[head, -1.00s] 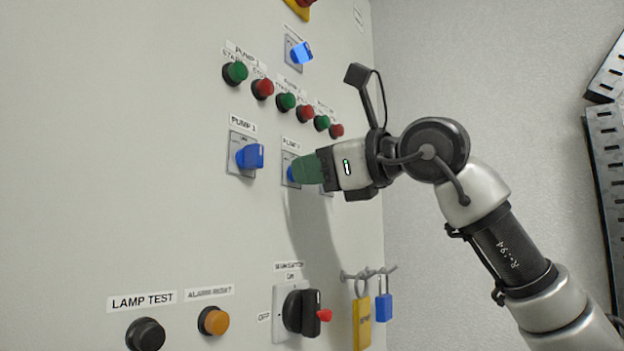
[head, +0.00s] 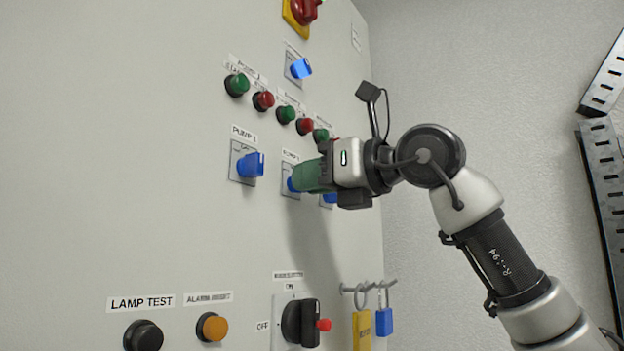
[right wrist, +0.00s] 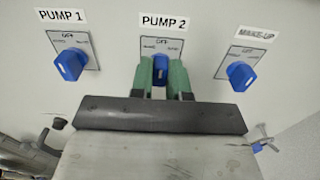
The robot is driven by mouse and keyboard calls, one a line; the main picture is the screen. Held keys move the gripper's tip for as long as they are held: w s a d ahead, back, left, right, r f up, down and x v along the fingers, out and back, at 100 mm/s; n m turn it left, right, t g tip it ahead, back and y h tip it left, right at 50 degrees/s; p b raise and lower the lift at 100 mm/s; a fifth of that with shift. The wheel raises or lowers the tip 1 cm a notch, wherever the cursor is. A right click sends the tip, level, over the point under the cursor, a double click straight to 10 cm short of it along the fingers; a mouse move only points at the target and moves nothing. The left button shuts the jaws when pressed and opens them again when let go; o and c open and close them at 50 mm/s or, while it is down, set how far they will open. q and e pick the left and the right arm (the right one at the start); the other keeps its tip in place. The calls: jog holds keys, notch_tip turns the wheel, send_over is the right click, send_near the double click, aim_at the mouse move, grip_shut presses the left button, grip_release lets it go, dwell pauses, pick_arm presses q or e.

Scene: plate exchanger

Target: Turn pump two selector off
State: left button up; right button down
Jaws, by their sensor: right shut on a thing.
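The pump two selector is a blue knob (right wrist: 160,66) on a grey plate under the PUMP 2 label in the right wrist view. It looks upright there, in line with the OFF mark above it. In the head view the knob (head: 292,185) is mostly hidden by my right gripper (head: 300,177). The two green fingers of my right gripper (right wrist: 161,78) stand on either side of the knob and are shut on it. My left gripper is in neither view.
The PUMP 1 knob (right wrist: 68,65) and MAKE-UP knob (right wrist: 242,75) flank it, both tilted. Green and red push buttons (head: 286,114) run above. A black rotary switch (head: 300,322) and hanging padlocks (head: 384,320) are below. Free room lies right of the panel.

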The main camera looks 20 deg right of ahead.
jog(key=shift+r, duration=0.1)
jog(key=c, duration=1.1)
grip_release()
jog(key=b+v, duration=0.3)
jog(key=v, duration=0.8)
jog(key=shift+b, duration=0.35)
